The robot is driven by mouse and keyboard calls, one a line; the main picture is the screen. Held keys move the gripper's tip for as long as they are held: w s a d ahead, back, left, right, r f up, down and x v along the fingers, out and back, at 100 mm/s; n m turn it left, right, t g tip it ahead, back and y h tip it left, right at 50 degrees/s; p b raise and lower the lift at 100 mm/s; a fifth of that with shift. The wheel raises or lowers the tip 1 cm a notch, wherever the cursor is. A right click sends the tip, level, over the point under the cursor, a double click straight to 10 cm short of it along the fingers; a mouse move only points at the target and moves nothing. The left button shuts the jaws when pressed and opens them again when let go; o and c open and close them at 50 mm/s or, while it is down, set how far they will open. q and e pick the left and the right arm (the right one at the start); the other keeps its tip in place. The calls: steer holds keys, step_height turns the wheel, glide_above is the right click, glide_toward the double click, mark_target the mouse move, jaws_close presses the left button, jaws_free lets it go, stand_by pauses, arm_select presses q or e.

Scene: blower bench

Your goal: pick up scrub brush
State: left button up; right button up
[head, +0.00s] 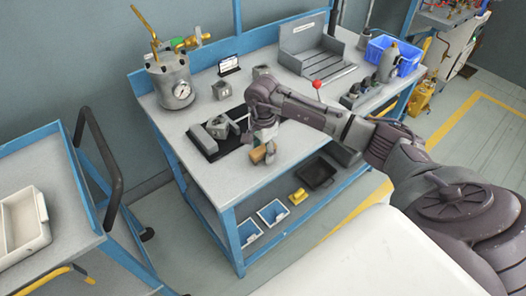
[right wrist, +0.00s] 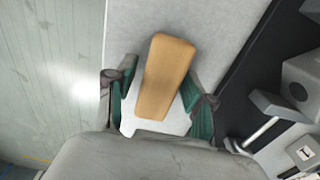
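The scrub brush shows as a tan wooden block (right wrist: 165,78) in the right wrist view, slightly tilted, over the light bench top. In the head view the brush (head: 258,156) is small, near the front edge of the bench (head: 232,186). My right gripper (right wrist: 158,108) is open, its green-padded fingers on either side of the brush's near part. There is a gap on the left; the right finger is close, and I cannot tell if it touches. In the head view my right gripper (head: 268,146) points down at the brush and partly hides it. My left gripper is not in view.
A black mat with grey metal parts (head: 218,127) lies just left of the brush. A pressure pot with a gauge (head: 170,82) stands at the back left. A blue crate (head: 408,58) and a grey tray (head: 325,65) are at the far right. A cart (head: 75,240) stands left.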

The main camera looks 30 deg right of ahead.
mark_target(263, 147)
jaws_close()
steer(key=shift+r, duration=0.15)
steer(key=shift+r, duration=0.2)
step_height(263, 147, up, 4)
steer(key=shift+f+b, duration=0.15)
steer(key=shift+b, duration=0.4)
steer(key=s+d+r+b, duration=0.2)
steer(key=s+d+r, duration=0.4)
steer(key=s, duration=0.4)
steer(key=shift+r, duration=0.35)
